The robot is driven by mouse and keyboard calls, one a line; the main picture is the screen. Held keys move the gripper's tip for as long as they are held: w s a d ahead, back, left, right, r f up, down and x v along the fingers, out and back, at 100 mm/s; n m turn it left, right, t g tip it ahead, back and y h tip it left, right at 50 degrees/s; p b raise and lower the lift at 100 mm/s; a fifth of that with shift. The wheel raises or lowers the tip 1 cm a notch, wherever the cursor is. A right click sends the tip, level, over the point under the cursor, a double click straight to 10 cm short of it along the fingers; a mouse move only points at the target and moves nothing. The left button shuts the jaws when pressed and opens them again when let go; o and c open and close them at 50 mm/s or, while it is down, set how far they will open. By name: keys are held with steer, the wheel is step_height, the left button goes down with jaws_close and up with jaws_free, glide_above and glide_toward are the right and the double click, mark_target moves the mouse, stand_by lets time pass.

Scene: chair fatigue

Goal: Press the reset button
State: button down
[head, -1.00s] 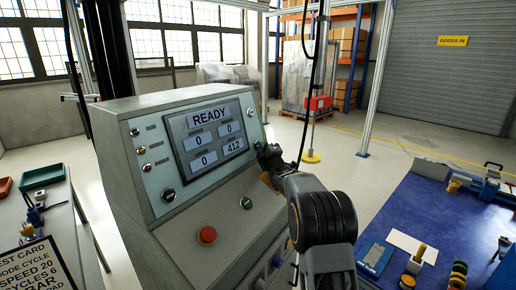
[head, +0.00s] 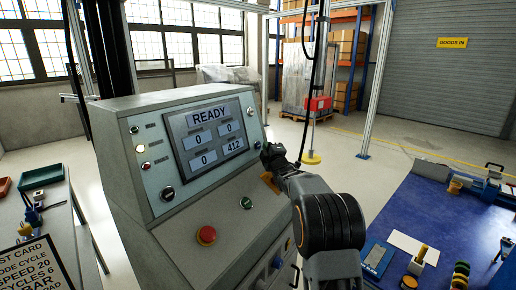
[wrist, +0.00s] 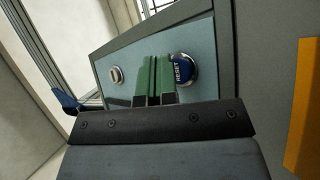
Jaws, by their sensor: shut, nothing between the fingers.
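The blue reset button (wrist: 183,69), marked RESET in a silver ring, sits on the pale panel in the wrist view. My gripper's two green fingers (wrist: 153,78) are closed together just left of the button in that view. The right finger's edge lies close beside the ring; I cannot tell the gap in depth. In the head view, my gripper (head: 268,154) is at the right edge of the grey console (head: 125,165). The reset button cannot be made out clearly there. The console screen (head: 208,138) reads READY.
A red mushroom button (head: 206,235) and a green button (head: 246,202) are on the console's lower slope. A white round control (wrist: 115,75) is left of my fingers. A blue-topped bench (head: 430,215) stands at the right, a test card (head: 38,265) at lower left.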

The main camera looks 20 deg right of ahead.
steer(key=shift+s+d+r+b, duration=0.2)
steer(key=shift+s+d, duration=0.25)
steer(key=shift+s, duration=0.2)
steer(key=shift+s+d+r+b, duration=0.25)
steer(key=shift+s+d, duration=0.25)
steer(key=shift+s, duration=0.15)
steer(key=shift+s+d+r+b, duration=0.2)
steer(key=shift+s+d, duration=0.25)
steer(key=shift+s, duration=0.2)
steer(key=s+a+r+m+g+h+p, duration=0.1)
steer(key=s+a+r+m+g+p, duration=0.2)
steer(key=s+m+p, duration=0.15)
steer(key=s+a+r+m+g+h+p, duration=0.1)
steer(key=s+a+r+m+g+p, duration=0.25)
steer(key=s+p, duration=0.25)
steer(key=s+a+f+m+g+y+p, duration=0.1)
steer(key=s+a+g+p, duration=0.4)
steer(key=s, duration=0.9)
steer(key=s+a+f+m+g+y+p, duration=0.2)
steer(key=s+a+f+m+g+p, duration=0.1)
steer(key=s, duration=1)
steer(key=a+m+g+p, duration=0.1)
steer(key=m+g, duration=0.1)
steer(key=m, duration=0.1)
steer(key=shift+s+a+p, duration=0.4)
steer(key=c, duration=1.8)
jaws_free()
steer(key=shift+r, duration=0.1)
steer(key=shift+c, duration=0.2)
